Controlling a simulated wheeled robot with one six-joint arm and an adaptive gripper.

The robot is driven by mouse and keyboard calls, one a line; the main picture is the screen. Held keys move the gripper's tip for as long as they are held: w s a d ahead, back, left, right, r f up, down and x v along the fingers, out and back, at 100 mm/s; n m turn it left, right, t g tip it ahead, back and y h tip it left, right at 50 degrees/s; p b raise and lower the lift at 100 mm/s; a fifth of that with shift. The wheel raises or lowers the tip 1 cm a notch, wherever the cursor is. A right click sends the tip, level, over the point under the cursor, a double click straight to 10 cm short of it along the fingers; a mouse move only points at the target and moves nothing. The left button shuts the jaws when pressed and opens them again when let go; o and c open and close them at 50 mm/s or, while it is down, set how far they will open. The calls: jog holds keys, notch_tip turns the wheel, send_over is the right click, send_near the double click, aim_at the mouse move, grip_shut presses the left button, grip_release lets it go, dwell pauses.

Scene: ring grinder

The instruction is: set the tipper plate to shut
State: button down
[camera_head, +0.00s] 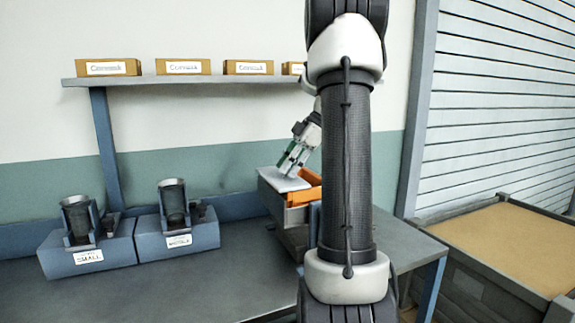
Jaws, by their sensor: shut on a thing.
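A pale flat plate (283,183), which looks like the tipper plate, lies tilted in the top of a grey box-like unit (298,217) behind my arm. An orange part (307,193) sits beside it on the right. My gripper (287,166) reaches down from the upper right to the plate, with its fingers closed at the plate's upper side. The exact contact is too small to make out. My arm's large link hides the right part of the unit.
Two blue-grey stands with dark cups, labelled SMALL (88,255) and another size (178,240), stand on the grey bench (225,285) at left. Cartons line a shelf (150,80) above. A wide crate (500,290) stands at right. The bench front is clear.

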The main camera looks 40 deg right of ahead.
jog(key=shift+f, duration=0.1)
dwell(0.3)
jog(key=c, duration=1.1)
grip_release()
jog(key=shift+c, duration=0.2)
jog(key=v, duration=1.2)
jog(key=shift+w, duration=0.15)
